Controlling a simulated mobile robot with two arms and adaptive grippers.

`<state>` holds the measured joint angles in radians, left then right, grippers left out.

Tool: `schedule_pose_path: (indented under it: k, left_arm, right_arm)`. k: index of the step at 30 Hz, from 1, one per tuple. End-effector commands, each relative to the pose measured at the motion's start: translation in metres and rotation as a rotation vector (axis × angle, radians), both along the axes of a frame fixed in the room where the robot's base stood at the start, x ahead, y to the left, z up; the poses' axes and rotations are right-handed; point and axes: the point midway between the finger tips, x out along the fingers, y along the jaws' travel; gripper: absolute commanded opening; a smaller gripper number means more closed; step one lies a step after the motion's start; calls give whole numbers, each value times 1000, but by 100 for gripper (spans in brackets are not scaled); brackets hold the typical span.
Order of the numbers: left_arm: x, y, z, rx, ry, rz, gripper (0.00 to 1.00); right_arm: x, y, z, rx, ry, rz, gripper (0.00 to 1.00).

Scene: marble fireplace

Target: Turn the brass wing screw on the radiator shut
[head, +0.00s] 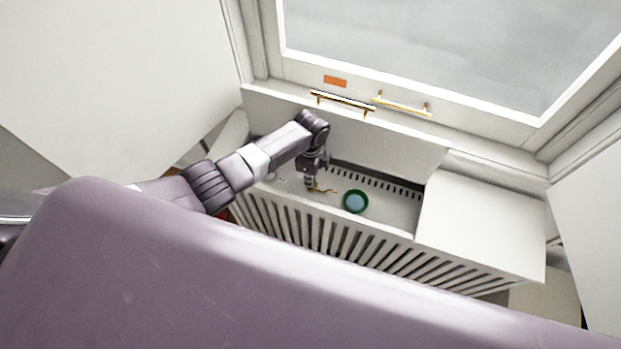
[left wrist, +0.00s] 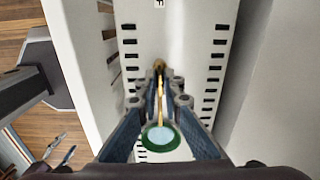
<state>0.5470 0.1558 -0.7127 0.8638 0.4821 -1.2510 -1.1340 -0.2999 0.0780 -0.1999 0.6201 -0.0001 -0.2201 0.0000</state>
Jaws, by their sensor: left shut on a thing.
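The brass wing screw (head: 325,190) shows as a small gold shape in the open recess on top of the white radiator (head: 480,205). My left gripper (head: 311,183) reaches down into this recess from the left. In the left wrist view the fingers of my left gripper (left wrist: 162,88) are closed together on the brass screw (left wrist: 158,66), whose gold part shows at and between the fingertips. The fingers hide part of it, and I cannot tell how far it is turned. My right gripper is in neither view.
A green-rimmed round dish (head: 355,201) sits in the recess just right of my left gripper.

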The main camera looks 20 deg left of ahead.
Motion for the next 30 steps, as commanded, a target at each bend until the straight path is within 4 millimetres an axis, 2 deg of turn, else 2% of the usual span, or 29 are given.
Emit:
schedule_pose_path:
  k: [20,21,25,30]
  left_arm:
    - [1,-1,1,-2,-3,-65,0]
    - [1,-1,1,-2,-3,-65,9]
    - [1,-1,1,-2,-2,-64,24]
    - [0,0,0,-1,-1,-63,25]
  right_arm:
    - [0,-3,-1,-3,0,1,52]
    - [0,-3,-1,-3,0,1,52]
    - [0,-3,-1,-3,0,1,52]
    - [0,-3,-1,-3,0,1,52]
